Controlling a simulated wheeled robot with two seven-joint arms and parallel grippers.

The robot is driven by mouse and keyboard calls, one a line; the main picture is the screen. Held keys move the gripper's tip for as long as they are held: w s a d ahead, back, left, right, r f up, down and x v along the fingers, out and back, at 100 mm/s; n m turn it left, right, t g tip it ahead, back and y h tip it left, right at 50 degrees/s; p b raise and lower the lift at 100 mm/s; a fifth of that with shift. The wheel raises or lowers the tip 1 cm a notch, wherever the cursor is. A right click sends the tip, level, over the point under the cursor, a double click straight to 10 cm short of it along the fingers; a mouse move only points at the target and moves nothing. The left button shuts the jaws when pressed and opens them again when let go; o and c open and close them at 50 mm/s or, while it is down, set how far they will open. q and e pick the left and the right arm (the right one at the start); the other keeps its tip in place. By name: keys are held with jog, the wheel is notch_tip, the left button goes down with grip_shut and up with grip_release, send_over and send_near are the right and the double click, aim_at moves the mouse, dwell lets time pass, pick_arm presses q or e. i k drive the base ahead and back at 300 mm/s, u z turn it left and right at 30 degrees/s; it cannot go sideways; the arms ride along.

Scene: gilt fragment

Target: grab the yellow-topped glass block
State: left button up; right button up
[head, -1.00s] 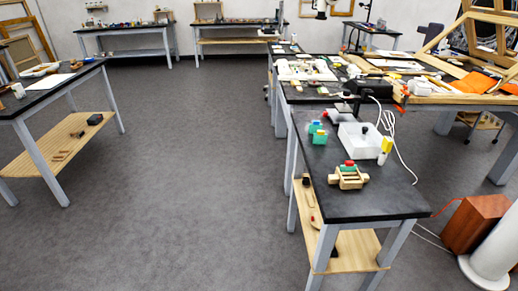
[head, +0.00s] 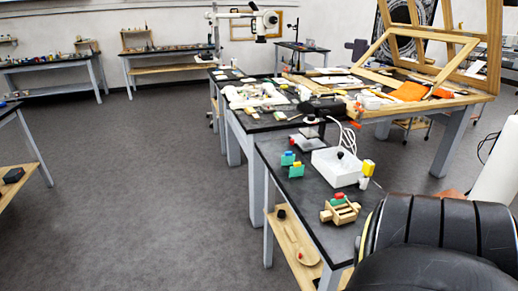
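Small green blocks stand near the left edge of the near dark-topped table. The rear green block (head: 288,158) has a small coloured top, and the front green block (head: 296,170) stands just nearer. At this size I cannot tell which of these is glass. Neither of my grippers is in view.
A wooden piece with red and green parts (head: 340,211) sits near the table's front. A large black rounded shape (head: 430,235) covers the lower right; I cannot tell what it is. The grey floor (head: 170,200) left of the table is clear.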

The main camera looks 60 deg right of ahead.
aim_at(298, 170)
jog(key=z, duration=0.55)
jog(key=i, duration=1.05)
jog(key=z, duration=1)
